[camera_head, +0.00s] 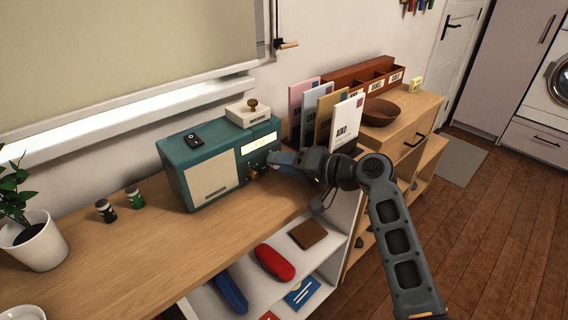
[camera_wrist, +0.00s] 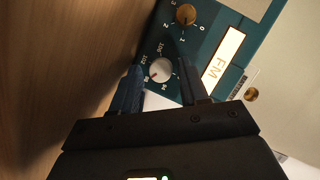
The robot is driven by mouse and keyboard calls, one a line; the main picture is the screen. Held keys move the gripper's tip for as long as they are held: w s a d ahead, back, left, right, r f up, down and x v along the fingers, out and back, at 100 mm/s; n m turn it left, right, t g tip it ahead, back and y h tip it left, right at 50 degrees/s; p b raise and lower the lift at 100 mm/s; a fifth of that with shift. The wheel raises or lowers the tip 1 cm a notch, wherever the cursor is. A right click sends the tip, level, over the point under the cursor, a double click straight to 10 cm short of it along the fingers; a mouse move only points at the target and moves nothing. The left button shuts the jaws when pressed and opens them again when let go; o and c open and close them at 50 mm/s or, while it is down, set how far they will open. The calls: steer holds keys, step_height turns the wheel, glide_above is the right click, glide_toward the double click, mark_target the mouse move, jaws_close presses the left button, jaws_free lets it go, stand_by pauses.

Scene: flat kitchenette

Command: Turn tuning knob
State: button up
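A teal radio (camera_head: 208,170) with a cream speaker panel stands on the wooden counter. In the wrist view, its silver tuning knob (camera_wrist: 162,71) has a red mark and a printed frequency scale around it. A brass knob (camera_wrist: 186,15) with a 0 to 3 scale sits above it, also seen in the head view (camera_head: 253,175). My gripper (camera_wrist: 158,68) is open, its two dark fingers on either side of the tuning knob, with gaps visible on both sides. In the head view my gripper (camera_head: 273,160) is at the radio's right front and hides the tuning knob.
The radio's lit FM display (camera_wrist: 222,65) is beside the knobs. A letter rack with upright envelopes (camera_head: 345,120) stands close behind my gripper, with a brown bowl (camera_head: 381,112) to its right.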

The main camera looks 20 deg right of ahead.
steer(key=shift+o, duration=0.7)
steer(key=v, duration=0.8)
steer(key=shift+a, duration=0.1)
